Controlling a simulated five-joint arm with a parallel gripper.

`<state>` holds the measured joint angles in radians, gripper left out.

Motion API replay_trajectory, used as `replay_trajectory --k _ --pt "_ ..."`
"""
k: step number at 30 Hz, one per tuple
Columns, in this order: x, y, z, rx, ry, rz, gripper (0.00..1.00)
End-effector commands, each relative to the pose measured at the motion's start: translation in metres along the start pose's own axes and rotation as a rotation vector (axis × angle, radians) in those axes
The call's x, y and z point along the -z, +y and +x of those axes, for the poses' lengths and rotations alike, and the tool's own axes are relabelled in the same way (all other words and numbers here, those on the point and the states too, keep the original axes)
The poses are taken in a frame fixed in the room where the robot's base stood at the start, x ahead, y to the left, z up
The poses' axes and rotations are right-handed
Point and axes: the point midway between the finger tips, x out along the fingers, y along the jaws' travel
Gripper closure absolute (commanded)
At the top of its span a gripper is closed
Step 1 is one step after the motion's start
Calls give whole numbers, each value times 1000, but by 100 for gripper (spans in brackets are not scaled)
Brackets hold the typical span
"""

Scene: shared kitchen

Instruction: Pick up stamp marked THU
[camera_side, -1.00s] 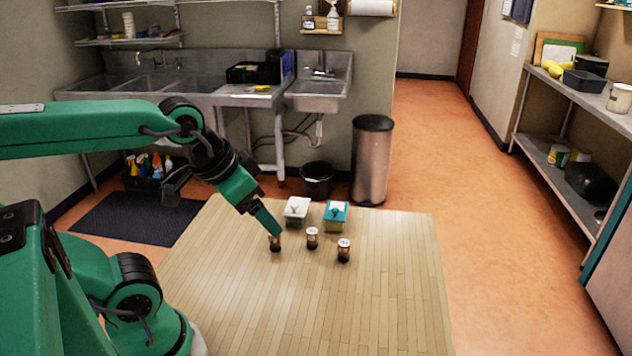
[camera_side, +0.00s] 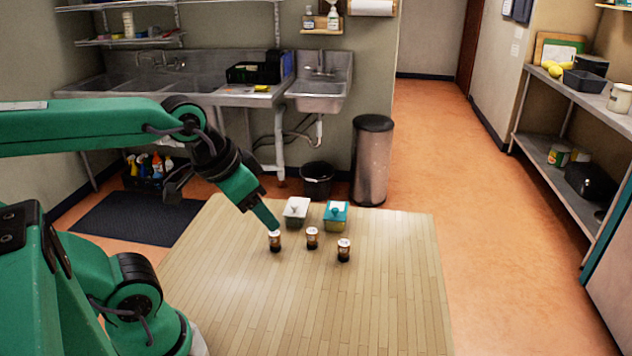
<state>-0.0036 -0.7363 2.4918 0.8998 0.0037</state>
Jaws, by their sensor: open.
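The light wooden table (camera_side: 330,310) is clear in front and to the right. Behind the stamps stand a white-topped box (camera_side: 297,211) and a teal-topped box (camera_side: 336,215), close to my gripper. A tall bin (camera_side: 372,165) stands on the floor beyond the table.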

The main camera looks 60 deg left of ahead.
Motion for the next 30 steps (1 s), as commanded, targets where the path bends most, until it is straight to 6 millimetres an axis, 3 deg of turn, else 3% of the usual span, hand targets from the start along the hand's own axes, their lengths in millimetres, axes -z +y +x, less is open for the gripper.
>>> replay_trajectory --k 14,30 --pt "44 -20 30 25 -120 2 46" --pt "93 -65 109 33 -295 2 46"
